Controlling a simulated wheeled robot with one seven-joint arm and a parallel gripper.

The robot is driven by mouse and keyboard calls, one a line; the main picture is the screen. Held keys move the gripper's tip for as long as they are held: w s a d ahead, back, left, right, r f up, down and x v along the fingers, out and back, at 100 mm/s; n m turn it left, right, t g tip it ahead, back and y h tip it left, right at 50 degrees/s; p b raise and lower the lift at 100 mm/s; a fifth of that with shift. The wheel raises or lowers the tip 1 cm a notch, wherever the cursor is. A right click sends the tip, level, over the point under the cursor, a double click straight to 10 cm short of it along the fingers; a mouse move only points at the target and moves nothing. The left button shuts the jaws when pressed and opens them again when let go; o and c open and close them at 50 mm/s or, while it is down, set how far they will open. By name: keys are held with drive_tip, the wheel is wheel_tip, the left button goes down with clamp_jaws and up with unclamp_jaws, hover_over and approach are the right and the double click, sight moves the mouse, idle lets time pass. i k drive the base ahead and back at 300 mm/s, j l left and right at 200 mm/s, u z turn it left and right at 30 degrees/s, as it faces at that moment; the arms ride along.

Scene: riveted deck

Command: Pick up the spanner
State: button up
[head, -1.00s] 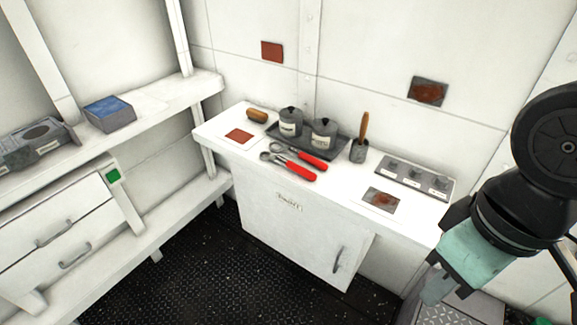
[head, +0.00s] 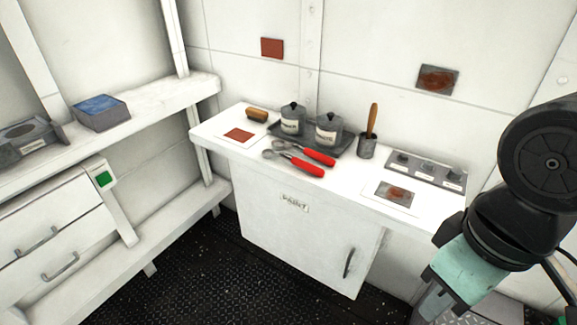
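Two red-handled metal tools lie side by side on the white cabinet top, their grey heads pointing left. The nearer tool (head: 296,164) has its head at the front edge side; the farther tool (head: 316,156) lies close behind it, by the dark tray. I cannot tell for sure from their heads which one is the spanner. My gripper (head: 436,298) hangs at the lower right, beyond the cabinet's right front and well apart from both tools. Its fingers are partly hidden and small, so their opening is unclear.
Two lidded grey pots (head: 328,130) stand on the dark tray (head: 348,146). A cup with a wooden-handled tool (head: 367,146), a knob panel (head: 425,170), a rusty plate (head: 394,193) and a brush (head: 257,114) share the top. Shelves with a blue-topped box (head: 101,113) stand left.

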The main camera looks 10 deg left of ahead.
sight(308, 167)
drive_tip(key=i+j, duration=0.1)
drive_tip(key=j, duration=0.35)
drive_tip(key=i+j, duration=0.1)
drive_tip(key=j, duration=0.35)
drive_tip(key=i+j+z, duration=0.1)
drive_tip(key=j, duration=0.35)
drive_tip(key=i+j, duration=0.2)
drive_tip(key=i, duration=0.25)
drive_tip(key=i+j, duration=0.15)
drive_tip(key=i, duration=0.25)
drive_tip(key=z, duration=0.05)
